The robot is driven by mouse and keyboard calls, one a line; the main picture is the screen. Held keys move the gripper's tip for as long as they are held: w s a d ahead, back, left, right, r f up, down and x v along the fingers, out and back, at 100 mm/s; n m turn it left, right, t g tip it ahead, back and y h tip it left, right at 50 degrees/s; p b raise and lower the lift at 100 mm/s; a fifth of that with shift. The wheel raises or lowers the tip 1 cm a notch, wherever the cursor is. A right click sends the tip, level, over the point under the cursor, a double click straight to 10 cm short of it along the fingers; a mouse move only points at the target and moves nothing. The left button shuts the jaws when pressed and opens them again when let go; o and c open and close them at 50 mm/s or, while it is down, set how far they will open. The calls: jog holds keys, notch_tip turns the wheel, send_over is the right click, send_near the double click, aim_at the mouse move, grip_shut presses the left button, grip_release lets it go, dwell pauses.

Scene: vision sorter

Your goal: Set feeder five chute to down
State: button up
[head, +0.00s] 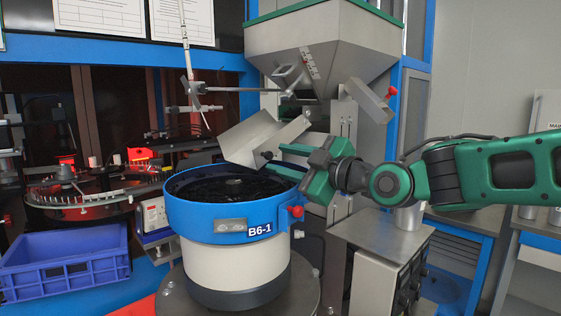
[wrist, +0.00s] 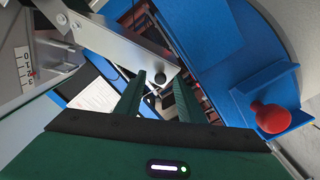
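A grey metal chute (head: 262,140) is tilted above the round feeder bowl (head: 230,212), labelled B6-1, under the hopper. No "feeder five" label is readable. A small black knob (head: 267,155) is at the chute's lower edge. In the wrist view the knob (wrist: 160,78) is at the end of a grey metal bar (wrist: 120,38). My gripper (head: 282,158) reaches in from the right beside the chute. In the wrist view my gripper (wrist: 159,84) has its two green fingers apart, with the knob showing between their tips. Whether they touch it cannot be told.
The grey hopper (head: 325,45) hangs above, with a red-knobbed grey plate (head: 368,101) at its right. A red knob (head: 295,211) sticks out of the bowl's rim. A blue crate (head: 68,262) stands at left. A grey control box (head: 385,250) is below my arm.

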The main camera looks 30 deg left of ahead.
jog(key=v, duration=0.8)
jog(key=shift+d, duration=0.2)
jog(key=shift+w, duration=0.15)
